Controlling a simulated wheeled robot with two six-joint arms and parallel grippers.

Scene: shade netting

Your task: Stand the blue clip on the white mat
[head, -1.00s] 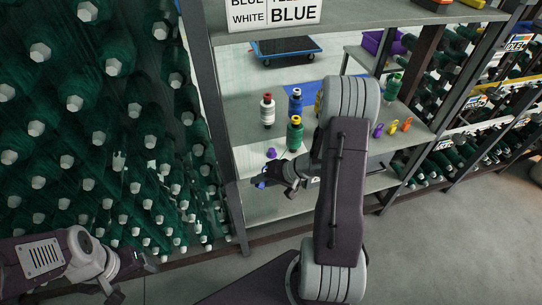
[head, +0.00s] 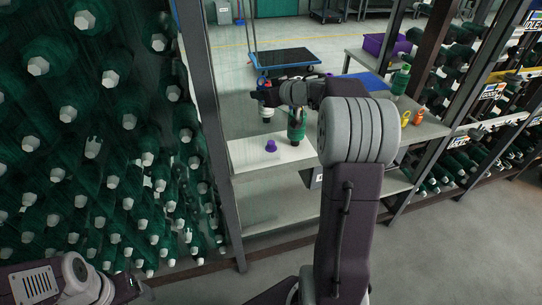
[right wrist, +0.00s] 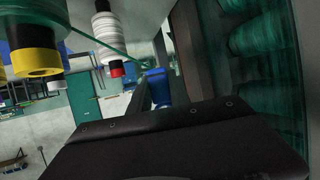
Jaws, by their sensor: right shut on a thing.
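My right gripper (head: 262,95) is shut on the blue clip (right wrist: 157,85), which shows beyond the dark jaw in the right wrist view. In the head view it is up near the spools, above and apart from the shelf. The white mat (head: 243,158) lies at the left of the shelf top, with a purple clip (head: 271,146) on it. My left gripper (head: 140,290) is at the bottom left, small and dark; its jaws are unclear.
Yellow (head: 406,117) and orange (head: 419,116) clips stand to the right. A dark post (head: 212,130) and a wall of green spools (head: 90,150) bound the left.

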